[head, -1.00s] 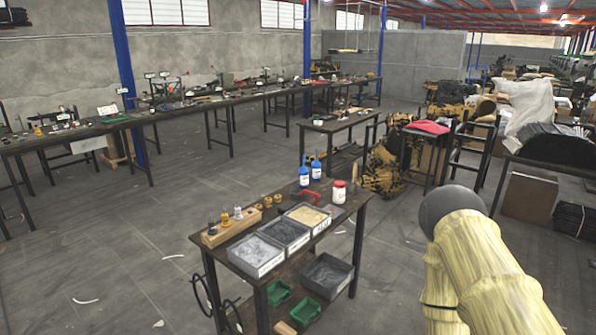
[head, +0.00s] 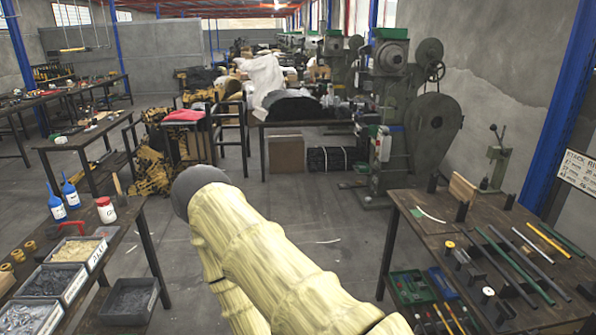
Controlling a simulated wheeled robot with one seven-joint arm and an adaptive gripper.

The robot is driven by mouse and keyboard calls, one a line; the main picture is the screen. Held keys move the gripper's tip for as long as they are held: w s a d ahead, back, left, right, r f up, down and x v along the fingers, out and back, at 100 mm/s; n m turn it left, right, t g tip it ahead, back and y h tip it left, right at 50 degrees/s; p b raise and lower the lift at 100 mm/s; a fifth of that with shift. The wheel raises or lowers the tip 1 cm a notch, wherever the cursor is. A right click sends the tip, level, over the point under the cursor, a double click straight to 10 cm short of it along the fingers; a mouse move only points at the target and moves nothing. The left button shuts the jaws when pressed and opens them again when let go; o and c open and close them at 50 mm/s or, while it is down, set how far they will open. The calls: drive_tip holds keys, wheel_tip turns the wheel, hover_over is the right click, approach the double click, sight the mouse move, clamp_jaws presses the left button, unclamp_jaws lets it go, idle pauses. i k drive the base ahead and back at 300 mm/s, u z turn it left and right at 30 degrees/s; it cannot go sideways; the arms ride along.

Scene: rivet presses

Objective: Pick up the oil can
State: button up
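I cannot make out for sure which thing is the oil can. Two blue bottles with thin spouts and white labels stand upright on the near left table, one (head: 56,204) in front and one (head: 70,191) just behind it. They are the closest match that I see. My arm, in a pale yellow cover with a dark grey rounded end, crosses the lower middle of the head view. My gripper itself is not in view, so its fingers and anything in them are hidden.
The left table (head: 122,224) also bears a white jar (head: 105,209), a hammer (head: 119,188) and grey bins (head: 75,254). A green press (head: 420,120) stands behind. Open floor lies between the tables.

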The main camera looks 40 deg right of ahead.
sight(72, 199)
drive_tip(key=z, duration=0.35)
drive_tip(key=i, duration=0.5)
drive_tip(key=z, duration=0.3)
